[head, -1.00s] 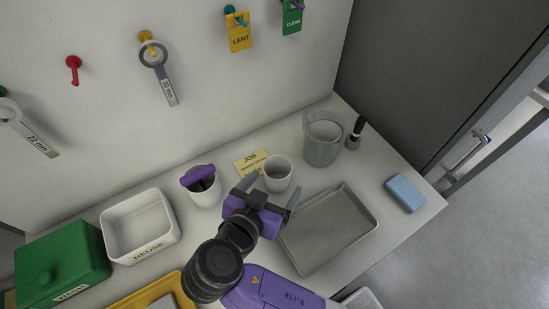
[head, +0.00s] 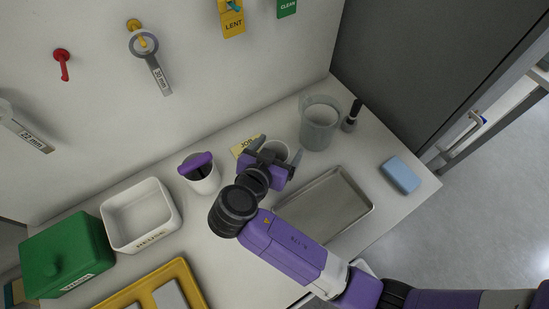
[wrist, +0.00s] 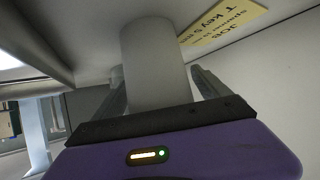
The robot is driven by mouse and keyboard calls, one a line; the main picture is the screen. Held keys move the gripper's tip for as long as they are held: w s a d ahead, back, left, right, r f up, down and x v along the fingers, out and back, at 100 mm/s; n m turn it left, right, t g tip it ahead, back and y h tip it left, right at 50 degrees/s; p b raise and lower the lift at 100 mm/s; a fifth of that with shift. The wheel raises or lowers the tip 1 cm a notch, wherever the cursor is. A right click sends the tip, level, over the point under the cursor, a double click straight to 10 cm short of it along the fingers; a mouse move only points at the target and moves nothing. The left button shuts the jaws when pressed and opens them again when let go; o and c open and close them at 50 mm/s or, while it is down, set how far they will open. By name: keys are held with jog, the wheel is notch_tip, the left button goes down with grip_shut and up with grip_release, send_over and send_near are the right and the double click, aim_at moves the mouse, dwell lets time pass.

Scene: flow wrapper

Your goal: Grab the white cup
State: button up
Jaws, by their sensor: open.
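The white cup (head: 276,147) stands upright on the counter in front of the yellow job card, mostly hidden behind my gripper in the head view. In the wrist view the cup (wrist: 155,68) fills the middle, between the two fingers. My gripper (head: 275,157) is open, its fingers on either side of the cup. In the wrist view my gripper (wrist: 165,90) shows one finger left and one right of the cup. I cannot tell whether either finger touches it.
A second white cup (head: 206,183) with a purple-handled tool stands to the left. A clear jug (head: 319,128) and a dark-handled brush (head: 351,119) stand to the right. A grey tray (head: 345,226) lies in front, a blue block (head: 401,175) further right. A white bin (head: 163,239) is left.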

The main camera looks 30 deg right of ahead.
jog(key=c, duration=1.3)
jog(key=shift+c, duration=0.6)
jog(key=shift+r, duration=0.1)
